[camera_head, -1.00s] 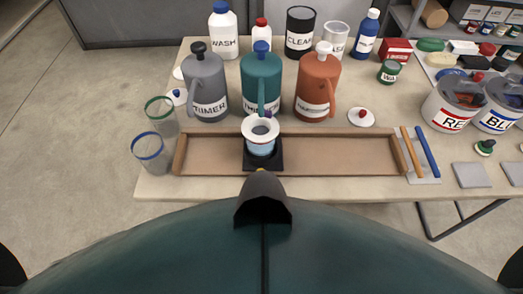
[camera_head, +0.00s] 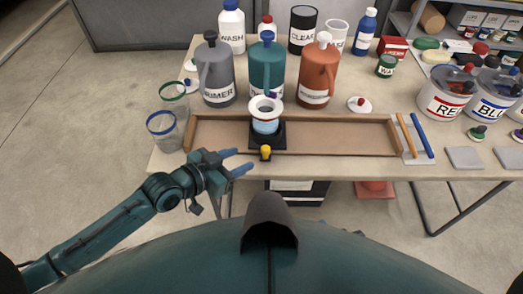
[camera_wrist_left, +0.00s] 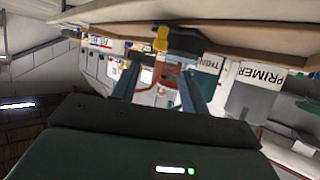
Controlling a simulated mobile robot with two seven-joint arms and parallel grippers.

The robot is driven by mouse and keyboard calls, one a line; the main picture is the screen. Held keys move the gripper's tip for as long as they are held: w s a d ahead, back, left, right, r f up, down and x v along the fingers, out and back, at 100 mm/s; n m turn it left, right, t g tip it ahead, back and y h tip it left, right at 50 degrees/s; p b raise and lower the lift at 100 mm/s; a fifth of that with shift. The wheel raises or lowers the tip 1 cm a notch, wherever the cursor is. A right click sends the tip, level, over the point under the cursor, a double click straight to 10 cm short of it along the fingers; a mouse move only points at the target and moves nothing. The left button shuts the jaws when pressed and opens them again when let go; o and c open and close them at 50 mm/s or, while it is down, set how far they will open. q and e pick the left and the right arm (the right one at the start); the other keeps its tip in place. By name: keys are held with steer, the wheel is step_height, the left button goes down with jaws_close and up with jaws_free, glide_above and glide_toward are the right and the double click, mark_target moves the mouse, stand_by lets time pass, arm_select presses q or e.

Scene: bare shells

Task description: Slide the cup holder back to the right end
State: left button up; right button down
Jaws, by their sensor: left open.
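The cup holder (camera_head: 267,143) is a black square base with a yellow knob (camera_head: 265,152) on its front side. It sits in a long brown wooden tray (camera_head: 340,138), left of the tray's middle. A light blue cup with a wide white rim (camera_head: 266,115) stands upright in it. My left gripper (camera_head: 240,161) is open and empty, in front of the tray, left of the knob and apart from it. In the left wrist view, the open fingers (camera_wrist_left: 158,82) point towards the yellow knob (camera_wrist_left: 160,39) and the black holder (camera_wrist_left: 186,41). My right gripper is out of view.
Grey, teal and orange jugs (camera_head: 318,75) stand behind the tray. Two clear glasses (camera_head: 163,130) stand at its left end. An orange stick and a blue stick (camera_head: 421,135) lie beyond its right end. The tray is clear right of the holder.

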mark_target(265, 149)
arm_select(q)
steer(key=x, duration=0.9)
steer(key=shift+d, duration=0.15)
steer(key=shift+c, duration=0.5)
jaws_close()
